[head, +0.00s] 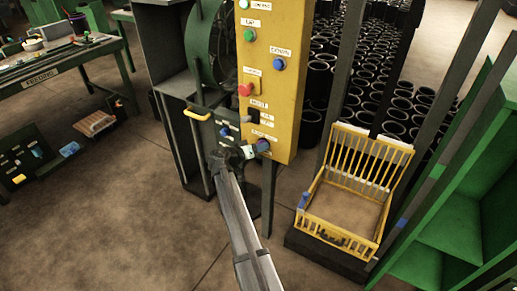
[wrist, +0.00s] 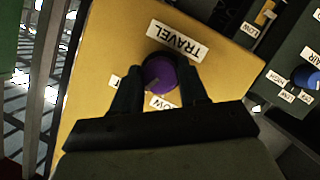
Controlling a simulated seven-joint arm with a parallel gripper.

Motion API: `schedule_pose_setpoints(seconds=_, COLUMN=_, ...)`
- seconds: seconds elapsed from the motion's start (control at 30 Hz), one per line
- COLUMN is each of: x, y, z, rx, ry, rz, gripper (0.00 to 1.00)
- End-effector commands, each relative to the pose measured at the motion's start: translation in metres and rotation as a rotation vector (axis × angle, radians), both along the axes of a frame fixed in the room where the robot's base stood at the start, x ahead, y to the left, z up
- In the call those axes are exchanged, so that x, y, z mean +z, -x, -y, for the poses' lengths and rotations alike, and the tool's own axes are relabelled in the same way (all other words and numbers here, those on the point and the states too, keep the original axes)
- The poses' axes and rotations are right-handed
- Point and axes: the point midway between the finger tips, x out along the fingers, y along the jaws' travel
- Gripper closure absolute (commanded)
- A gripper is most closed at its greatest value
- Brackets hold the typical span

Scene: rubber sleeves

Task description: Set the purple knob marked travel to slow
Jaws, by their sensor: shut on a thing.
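The purple knob (wrist: 160,70) sits on the yellow panel (wrist: 105,45), beside a white label reading TRAVEL (wrist: 178,39). My gripper (wrist: 161,84) has one finger on each side of the knob and is shut on it. A label ending in "OW" (wrist: 163,103) shows between the fingers, partly hidden. Another label (wrist: 114,82) at the left is mostly covered by a finger. A faint pale mark is on the knob's lower left; its exact setting is hard to tell. In the head view the knob (head: 263,145) is at the panel's lower end, partly hidden by my gripper (head: 252,152).
Above the knob the panel carries a dark switch (head: 254,116), a red button (head: 245,89), a blue button (head: 279,64) and a green button (head: 249,35). A blue knob (wrist: 305,76) is on a dark panel to the right in the wrist view. A yellow wire basket (head: 345,205) stands right.

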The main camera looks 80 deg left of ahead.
Motion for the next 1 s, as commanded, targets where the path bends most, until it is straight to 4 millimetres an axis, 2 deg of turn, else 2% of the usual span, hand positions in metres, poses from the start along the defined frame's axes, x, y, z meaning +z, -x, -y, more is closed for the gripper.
schedule_pose_setpoints(seconds=0.7, x=-0.0027, y=0.0009, z=-0.0021, rx=-0.001, ry=0.452, rz=0.453, gripper=0.87)
schedule_pose_setpoints(seconds=1.0, x=-0.0028, y=0.0008, z=-0.0019, rx=-0.001, ry=0.592, rz=0.593, gripper=0.87)
